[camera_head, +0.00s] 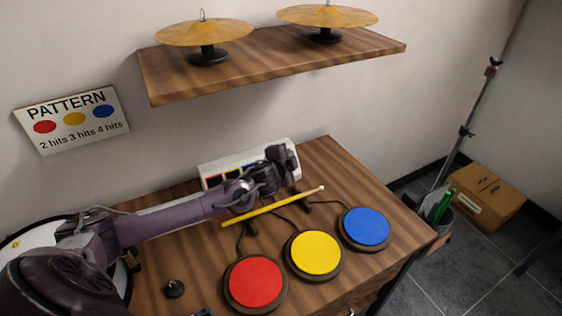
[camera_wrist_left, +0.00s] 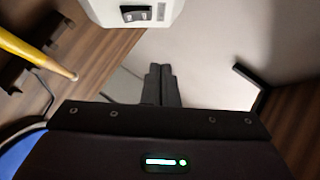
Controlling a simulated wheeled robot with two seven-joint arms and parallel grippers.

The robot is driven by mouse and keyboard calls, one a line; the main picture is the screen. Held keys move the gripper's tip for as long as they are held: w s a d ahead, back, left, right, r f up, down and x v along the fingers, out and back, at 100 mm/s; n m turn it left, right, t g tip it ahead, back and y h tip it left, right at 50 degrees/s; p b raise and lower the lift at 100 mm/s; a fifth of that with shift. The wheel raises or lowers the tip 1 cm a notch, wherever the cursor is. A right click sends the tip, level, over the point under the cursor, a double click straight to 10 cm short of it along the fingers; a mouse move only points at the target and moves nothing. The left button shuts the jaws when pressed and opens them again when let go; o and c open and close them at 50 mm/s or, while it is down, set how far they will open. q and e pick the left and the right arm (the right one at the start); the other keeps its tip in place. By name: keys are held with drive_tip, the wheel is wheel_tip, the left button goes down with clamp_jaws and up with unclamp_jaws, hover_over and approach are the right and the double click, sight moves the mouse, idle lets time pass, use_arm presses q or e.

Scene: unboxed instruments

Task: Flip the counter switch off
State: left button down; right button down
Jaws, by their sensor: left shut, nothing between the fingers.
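The counter (camera_head: 231,160) is a white box with coloured panels at the back of the table, against the wall. My left arm hides part of it. In the left wrist view, the counter's end (camera_wrist_left: 103,12) shows at the top, with a black rocker switch (camera_wrist_left: 136,13) on its face. Which way the rocker is pressed is too small to tell. My left gripper (camera_head: 285,157) is by the right end of the counter. In the left wrist view, its fingers (camera_wrist_left: 161,72) are together and empty, apart from the switch. My right gripper is not in view.
A yellow drumstick (camera_head: 270,207) lies in front of my left arm, on dark supports. Red (camera_head: 255,282), yellow (camera_head: 316,252) and blue (camera_head: 366,228) pads stand at the front. A shelf (camera_head: 270,62) with two cymbals hangs above. A pattern sign (camera_head: 72,119) is on the wall.

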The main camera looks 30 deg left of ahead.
use_arm(q)
drive_tip(key=a+v, duration=0.1)
drive_tip(key=v, duration=0.6)
drive_tip(key=shift+r, duration=0.4)
drive_tip(key=shift+d, duration=0.25)
